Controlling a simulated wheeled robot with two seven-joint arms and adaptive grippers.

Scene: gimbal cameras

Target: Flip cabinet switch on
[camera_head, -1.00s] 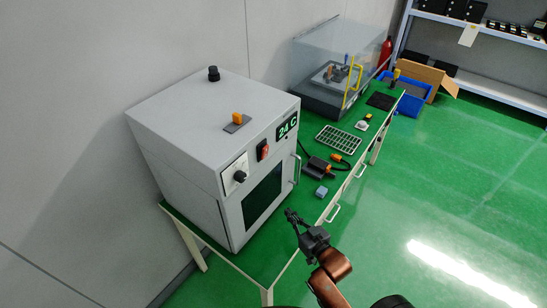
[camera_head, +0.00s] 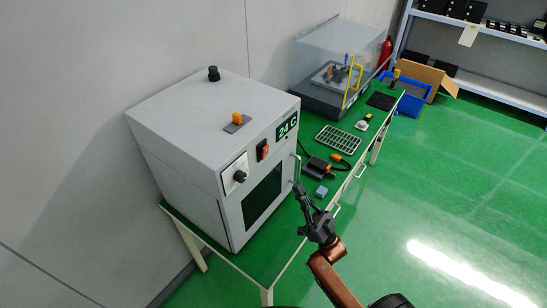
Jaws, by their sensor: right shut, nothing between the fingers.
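The grey cabinet (camera_head: 190,145) stands on the green table, its front facing lower right. On its front are a red rocker switch (camera_head: 263,150), a black knob on a white plate (camera_head: 236,174) and a green "24 C" display (camera_head: 286,127). I cannot tell the switch's position. My right gripper (camera_head: 299,190) is shut and empty, pointing up and left. In the picture it sits below the switch, in front of the cabinet door near its handle, apart from the switch. My left gripper is not in view.
An orange toggle on a plate (camera_head: 237,121) and a black knob (camera_head: 213,73) are on the cabinet top. A blue-grey block (camera_head: 321,191), a black-and-orange tool (camera_head: 320,167) and a wire rack (camera_head: 338,141) lie on the table. A clear-covered machine (camera_head: 335,65) stands behind. Green floor is free at right.

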